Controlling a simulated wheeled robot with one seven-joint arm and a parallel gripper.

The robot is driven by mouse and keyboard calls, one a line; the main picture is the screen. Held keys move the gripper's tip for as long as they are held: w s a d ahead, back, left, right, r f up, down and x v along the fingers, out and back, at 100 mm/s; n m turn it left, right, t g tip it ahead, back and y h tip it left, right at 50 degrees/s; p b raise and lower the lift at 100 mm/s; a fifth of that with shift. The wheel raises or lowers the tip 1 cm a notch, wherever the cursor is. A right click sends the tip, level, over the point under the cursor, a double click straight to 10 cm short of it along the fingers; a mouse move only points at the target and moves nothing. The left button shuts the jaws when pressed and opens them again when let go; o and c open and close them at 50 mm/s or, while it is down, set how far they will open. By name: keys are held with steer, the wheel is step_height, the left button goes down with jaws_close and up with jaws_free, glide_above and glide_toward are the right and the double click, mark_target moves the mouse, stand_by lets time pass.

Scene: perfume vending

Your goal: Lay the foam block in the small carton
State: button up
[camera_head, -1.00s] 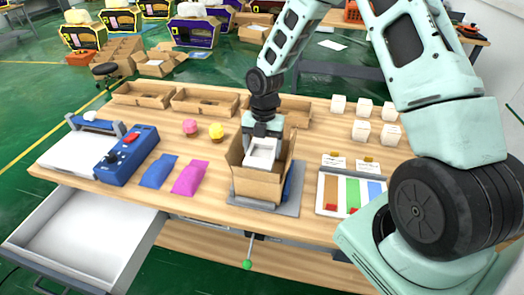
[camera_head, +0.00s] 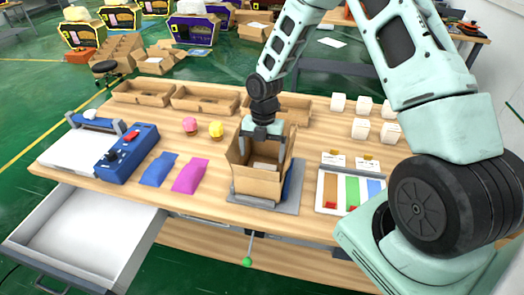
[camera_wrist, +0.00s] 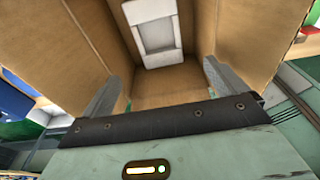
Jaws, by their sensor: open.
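The small carton (camera_head: 257,184) stands open on a grey plate, its flaps up. The white foam block (camera_wrist: 151,30) lies inside the carton, seen in the wrist view through the open top, with a rectangular recess in its face. In the head view only a pale part of it (camera_head: 264,166) shows past the carton walls. My gripper (camera_wrist: 160,85) is open at the carton mouth, its two fingers apart with nothing between them. In the head view it (camera_head: 261,138) is above the carton, and its fingertips are partly hidden.
Pink and blue packets (camera_head: 190,175) lie left of the carton, with a blue control box (camera_head: 127,155) beyond. Shallow cardboard trays (camera_head: 205,100) line the back. White blocks (camera_head: 361,130) stand at the right rear. A colour-striped board (camera_head: 350,192) lies to the right.

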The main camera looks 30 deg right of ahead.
step_height(320, 180, up, 11)
steer(key=w+d+b, duration=0.1)
steer(key=b, duration=0.2)
steer(key=s+a+r+m, duration=0.3)
steer(key=s+a+m, duration=0.15)
steer(key=a, duration=0.25)
steer(key=s+a+r+m, duration=0.3)
steer(key=s+a, duration=0.3)
steer(key=s+a+r+m, duration=0.1)
steer(key=s+a+m, duration=0.2)
steer(key=s+m, duration=0.3)
steer(key=s+a+r+m+t, duration=0.1)
steer(key=s+a+m, duration=0.2)
steer(key=s, duration=0.8)
steer(key=shift+m+h, duration=0.3)
steer(key=shift+m, duration=1.05)
